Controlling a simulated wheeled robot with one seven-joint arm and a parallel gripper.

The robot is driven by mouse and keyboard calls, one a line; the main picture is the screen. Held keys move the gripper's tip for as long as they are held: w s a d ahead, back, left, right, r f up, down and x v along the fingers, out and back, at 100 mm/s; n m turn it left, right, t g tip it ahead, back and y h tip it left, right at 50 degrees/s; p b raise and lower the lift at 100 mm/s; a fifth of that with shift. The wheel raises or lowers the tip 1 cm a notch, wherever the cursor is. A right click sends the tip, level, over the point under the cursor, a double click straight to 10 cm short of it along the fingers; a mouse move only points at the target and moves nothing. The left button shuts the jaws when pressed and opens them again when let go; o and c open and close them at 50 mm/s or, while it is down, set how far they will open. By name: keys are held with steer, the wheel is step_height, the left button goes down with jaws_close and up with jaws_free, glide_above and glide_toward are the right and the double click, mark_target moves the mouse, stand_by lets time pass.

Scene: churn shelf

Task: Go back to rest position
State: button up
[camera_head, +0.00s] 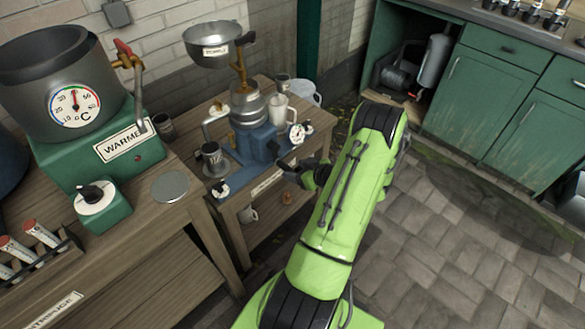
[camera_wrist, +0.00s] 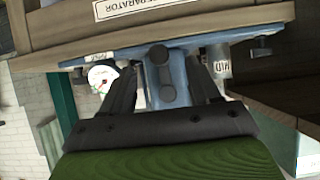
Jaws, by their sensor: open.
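My gripper (camera_wrist: 165,92) shows in the wrist view with its two dark fingers apart and nothing held between them. It faces the front of the blue separator (camera_wrist: 158,75), which lies beyond and partly between the fingers; I cannot tell whether they touch it. In the head view my green arm reaches out from the bottom centre, and my gripper end (camera_head: 300,170) is beside the blue separator (camera_head: 258,143) on the wooden table. The fingertips are hard to make out there.
A green warmer (camera_head: 85,160) with a thermometer dial stands on the left bench. A steel bowl (camera_head: 213,40) sits above the separator. Mugs (camera_head: 280,107) and a small dial (camera_head: 297,134) are near my gripper. Green cabinets (camera_head: 480,90) stand at the back right. The paved floor (camera_head: 450,250) is clear.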

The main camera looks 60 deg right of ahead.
steer(key=shift+v, duration=1.2)
